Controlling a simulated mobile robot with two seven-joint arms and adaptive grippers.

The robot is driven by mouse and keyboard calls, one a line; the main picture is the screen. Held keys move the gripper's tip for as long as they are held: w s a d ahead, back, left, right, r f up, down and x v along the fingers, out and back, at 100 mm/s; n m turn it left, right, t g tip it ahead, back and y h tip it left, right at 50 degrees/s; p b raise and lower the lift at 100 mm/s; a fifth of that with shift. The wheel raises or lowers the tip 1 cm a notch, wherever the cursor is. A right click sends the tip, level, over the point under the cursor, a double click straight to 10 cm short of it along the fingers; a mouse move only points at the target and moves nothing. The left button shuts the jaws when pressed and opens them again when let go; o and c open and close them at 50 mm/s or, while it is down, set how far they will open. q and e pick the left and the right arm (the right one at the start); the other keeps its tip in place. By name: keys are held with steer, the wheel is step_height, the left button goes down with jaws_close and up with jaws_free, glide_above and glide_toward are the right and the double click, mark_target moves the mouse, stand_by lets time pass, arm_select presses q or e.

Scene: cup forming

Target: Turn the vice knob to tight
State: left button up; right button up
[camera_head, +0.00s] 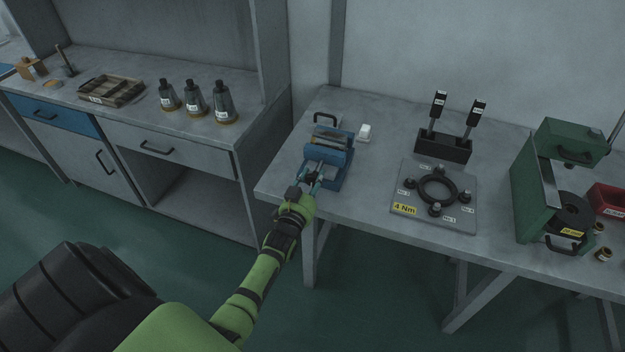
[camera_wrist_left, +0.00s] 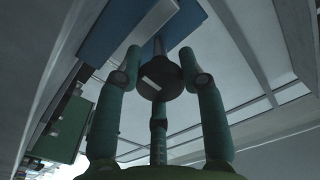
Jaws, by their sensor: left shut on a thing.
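The blue vice (camera_head: 331,150) stands at the left end of the right-hand table. My left gripper (camera_head: 316,177) reaches its near side from the front, with the arm coming up from below. In the left wrist view the dark round vice knob (camera_wrist_left: 160,80) sits on a shaft under the blue vice body (camera_wrist_left: 130,30). The left gripper's fingers (camera_wrist_left: 162,95) are closed around the knob. In the head view the knob is hidden by the gripper. My right gripper is not seen.
A plate with a black ring (camera_head: 437,189) and a "4 Nm" label, a black tool holder (camera_head: 443,147) and a green press (camera_head: 535,195) stand further right.

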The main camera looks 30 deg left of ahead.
arm_select(q)
steer(key=m, duration=0.2)
steer(key=f+m+b, duration=0.1)
steer(key=m, duration=0.2)
steer(key=shift+s, duration=0.15)
steer(key=shift+a+m, duration=0.1)
steer(key=shift+m, duration=1.2)
steer(key=shift+r, duration=0.1)
steer(key=shift+a, duration=0.1)
steer(key=o, duration=1.1)
steer(key=shift+o, duration=0.2)
steer(key=shift+a+r, duration=0.1)
steer(key=shift+r, duration=0.1)
